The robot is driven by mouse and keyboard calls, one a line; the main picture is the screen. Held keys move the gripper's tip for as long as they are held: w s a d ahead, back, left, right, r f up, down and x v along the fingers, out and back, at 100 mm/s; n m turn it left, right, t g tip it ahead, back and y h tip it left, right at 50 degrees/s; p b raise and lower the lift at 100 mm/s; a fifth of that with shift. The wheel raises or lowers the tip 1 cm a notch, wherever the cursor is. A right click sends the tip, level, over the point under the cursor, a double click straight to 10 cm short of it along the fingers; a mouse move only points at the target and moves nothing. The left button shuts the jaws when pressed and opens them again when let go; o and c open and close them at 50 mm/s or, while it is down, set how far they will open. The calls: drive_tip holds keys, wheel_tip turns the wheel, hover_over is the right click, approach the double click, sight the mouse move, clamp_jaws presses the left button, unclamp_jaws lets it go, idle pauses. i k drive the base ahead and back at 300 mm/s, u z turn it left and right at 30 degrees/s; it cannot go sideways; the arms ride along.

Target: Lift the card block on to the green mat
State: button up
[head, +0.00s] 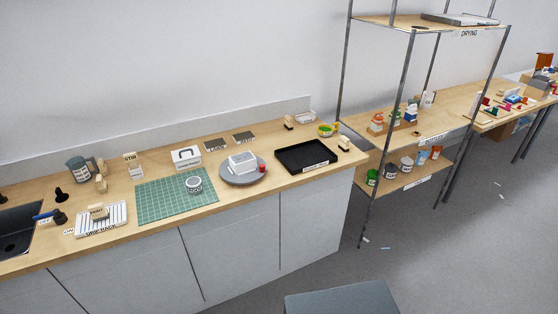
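The green mat (158,205) lies flat on the wooden counter, with a grid on its surface. A small pale tub with a dark label (194,187) stands on its right part. No block is clearly marked as the card block. A white block (242,163) sits on a round grey disc (236,180) to the right of the mat. A white box with a dark arch and a label (187,159) stands just behind the mat; its label is too small to read. I cannot tell which is the card block. My gripper is not in view.
A white drying rack (88,227) and a dark sink (15,240) lie left of the mat. A black tray (291,158) lies right of the disc. A metal shelf unit (404,80) stands beyond the counter's right end. Open floor (460,240) shows at right.

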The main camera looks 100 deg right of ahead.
sight(242, 162)
drive_tip(key=k, duration=0.55)
drive_tip(key=z, duration=1.35)
drive_tip(key=i, duration=0.95)
